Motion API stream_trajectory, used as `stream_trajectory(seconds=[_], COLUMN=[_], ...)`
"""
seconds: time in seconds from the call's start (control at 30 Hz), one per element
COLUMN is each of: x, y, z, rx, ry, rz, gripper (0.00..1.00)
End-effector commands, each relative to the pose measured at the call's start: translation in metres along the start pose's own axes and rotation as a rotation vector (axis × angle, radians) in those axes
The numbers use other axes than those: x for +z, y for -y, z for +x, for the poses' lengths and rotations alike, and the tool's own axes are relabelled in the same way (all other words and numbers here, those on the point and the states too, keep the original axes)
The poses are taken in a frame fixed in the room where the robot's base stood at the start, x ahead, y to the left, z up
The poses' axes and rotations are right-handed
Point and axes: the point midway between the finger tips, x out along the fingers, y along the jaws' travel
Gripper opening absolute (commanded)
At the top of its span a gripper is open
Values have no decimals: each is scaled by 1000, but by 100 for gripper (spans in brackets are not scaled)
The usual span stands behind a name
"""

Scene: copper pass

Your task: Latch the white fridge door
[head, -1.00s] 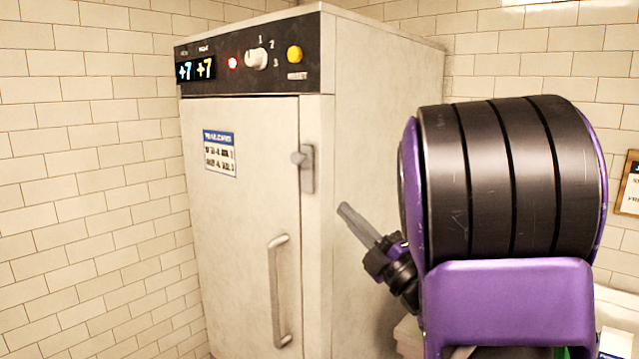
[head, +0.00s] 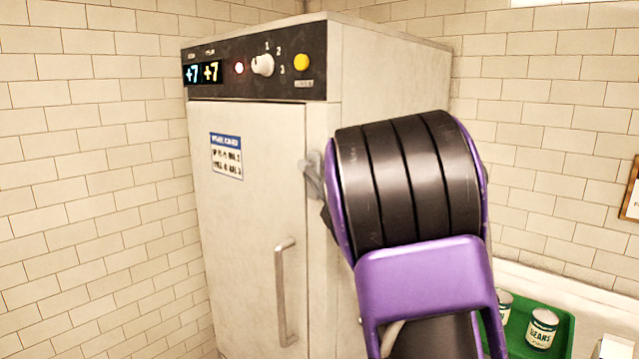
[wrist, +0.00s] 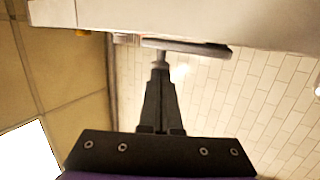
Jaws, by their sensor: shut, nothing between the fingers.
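The white fridge (head: 400,60) stands against the tiled corner, and its white door (head: 245,230) looks flush with the frame. A long grey vertical handle (head: 284,290) is on the door's right part. The grey latch (head: 308,167) sits above it at the door's right edge, partly covered by my arm. My gripper (wrist: 160,72) is shut and empty, with its fingertips close to the latch. In the wrist view the tips meet a small grey round part below a grey bar (wrist: 190,47). I cannot tell whether they touch it.
A dark control panel (head: 220,68) with a dial and yellow button runs along the fridge top. At the lower right, a green tray (head: 562,335) holds cans (head: 541,328) on a pale counter. Tiled walls close in the left and back.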

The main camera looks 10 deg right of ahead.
Motion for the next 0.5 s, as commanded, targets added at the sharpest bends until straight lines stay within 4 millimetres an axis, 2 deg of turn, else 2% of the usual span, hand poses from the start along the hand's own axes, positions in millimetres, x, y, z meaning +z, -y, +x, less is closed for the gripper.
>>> stream_trajectory(seconds=[0.5], x=[0], y=[-2], z=[2], rx=[-40], ry=[0], rz=[-7], gripper=[0])
